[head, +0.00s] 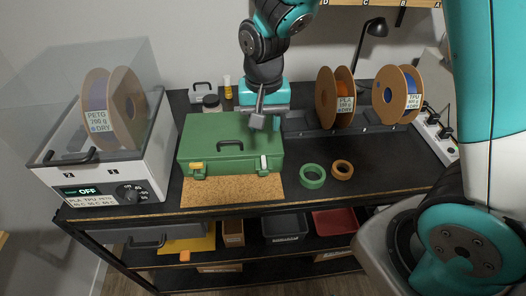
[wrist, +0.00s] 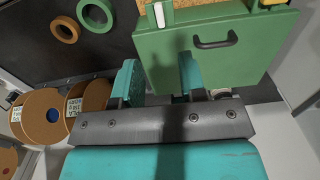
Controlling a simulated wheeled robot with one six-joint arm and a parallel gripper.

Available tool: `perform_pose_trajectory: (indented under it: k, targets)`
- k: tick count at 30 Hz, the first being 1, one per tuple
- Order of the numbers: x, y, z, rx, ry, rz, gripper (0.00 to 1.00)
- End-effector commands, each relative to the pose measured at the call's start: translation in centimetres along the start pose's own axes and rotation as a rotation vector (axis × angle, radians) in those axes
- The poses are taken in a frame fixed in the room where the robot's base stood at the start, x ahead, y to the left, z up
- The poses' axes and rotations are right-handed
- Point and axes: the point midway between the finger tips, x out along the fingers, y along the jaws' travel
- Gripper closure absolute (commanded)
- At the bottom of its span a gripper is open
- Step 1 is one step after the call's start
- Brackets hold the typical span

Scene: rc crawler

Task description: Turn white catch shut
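A green case (head: 220,138) with a black handle lies with its lid down. Its white catch (head: 264,162) is on the front face at the right, with its long side upright. A yellow catch (head: 196,165) at the front left lies lengthwise across. In the wrist view the white catch (wrist: 159,13) is at the top, beyond the fingertips, and the yellow catch (wrist: 270,3) is at the top edge. My gripper (head: 266,116) hangs over the back right of the case. In the wrist view my gripper (wrist: 158,72) has its fingers apart with nothing between them.
The case stands on a cork mat (head: 232,195). A green ring (head: 303,177) and an orange ring (head: 342,162) lie to its right. A filament dryer (head: 102,170) stands left. Spools (head: 334,98) stand at the back right. The bench in front of the mat is narrow.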

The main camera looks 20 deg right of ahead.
Motion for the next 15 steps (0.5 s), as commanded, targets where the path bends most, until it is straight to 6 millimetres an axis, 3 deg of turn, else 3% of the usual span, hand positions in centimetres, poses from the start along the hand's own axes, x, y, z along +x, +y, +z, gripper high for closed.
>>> perform_pose_trajectory:
  k: [9, 15]
  targets:
    - [7.1, 0.1, 0.1, 0.001, -0.006, 0.004, 0.62]
    - [10.0, 0.0, 0.0, 0.001, -0.002, 0.001, 0.62]
